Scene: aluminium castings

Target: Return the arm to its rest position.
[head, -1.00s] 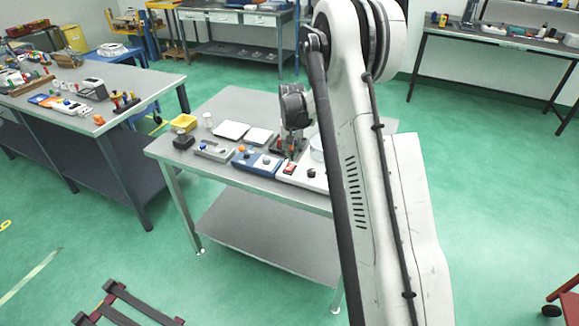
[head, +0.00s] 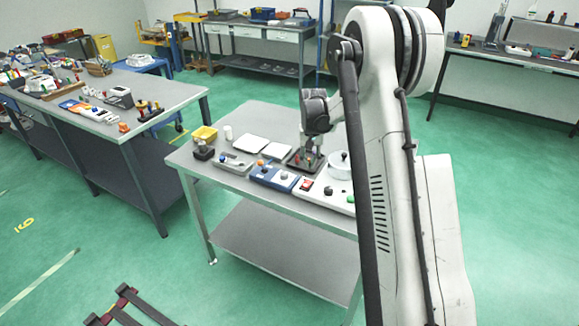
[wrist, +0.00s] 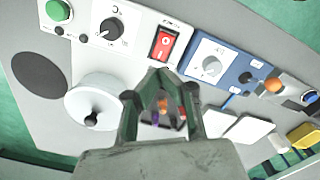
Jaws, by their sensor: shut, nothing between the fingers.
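In the wrist view the fingers of my gripper (wrist: 160,72) come together at the tips, shut and empty. A dark tray (head: 294,160) with small upright items lies below or just behind the fingers; the gripper partly hides it. In the wrist view the fingertips overlap the area by the red rocker switch (wrist: 164,44), and I see no clear contact.
A cluttered workbench (head: 150,87) stands left, another bench (head: 500,55) back right.

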